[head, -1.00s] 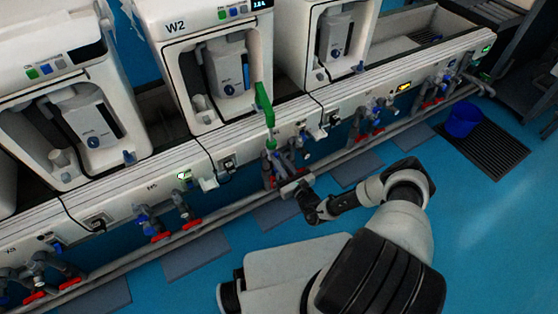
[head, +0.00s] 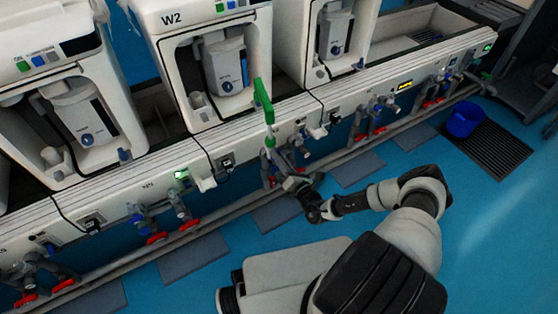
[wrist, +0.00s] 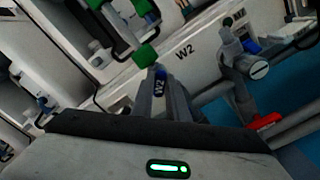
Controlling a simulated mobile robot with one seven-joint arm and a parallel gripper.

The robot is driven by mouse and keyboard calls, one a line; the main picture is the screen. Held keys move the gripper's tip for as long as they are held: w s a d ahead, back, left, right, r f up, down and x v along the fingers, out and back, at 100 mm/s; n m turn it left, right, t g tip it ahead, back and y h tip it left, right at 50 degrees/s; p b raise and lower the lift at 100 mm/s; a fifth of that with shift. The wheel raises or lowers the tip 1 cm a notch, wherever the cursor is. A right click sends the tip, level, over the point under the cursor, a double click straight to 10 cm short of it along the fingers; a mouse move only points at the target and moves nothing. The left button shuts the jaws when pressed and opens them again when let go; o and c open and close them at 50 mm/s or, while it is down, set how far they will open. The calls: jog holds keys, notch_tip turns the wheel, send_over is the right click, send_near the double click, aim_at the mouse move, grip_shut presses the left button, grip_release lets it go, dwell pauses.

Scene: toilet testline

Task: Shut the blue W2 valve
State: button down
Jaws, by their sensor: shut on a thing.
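In the head view my gripper (head: 291,182) is at the pipes below the W2 machine (head: 215,65). The handle itself is too small and covered to make out there.
A green upright part (head: 263,100) stands just above my gripper. A red-handled valve (wrist: 264,121) and a grey pipe fitting lie to the right in the wrist view. A blue bucket (head: 463,120) stands on a dark floor grate. The blue floor in front is mostly clear.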

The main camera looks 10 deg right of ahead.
jog(key=m+b, duration=0.1)
jog(key=m, duration=0.3)
jog(key=shift+f+m+b, duration=0.1)
jog(key=shift+m+b, duration=0.2)
jog(key=shift+w+m+b, duration=0.1)
jog(key=shift+m+b, duration=0.6)
jog(key=shift+m, duration=1.6)
jog(key=c, duration=1.7)
grip_release()
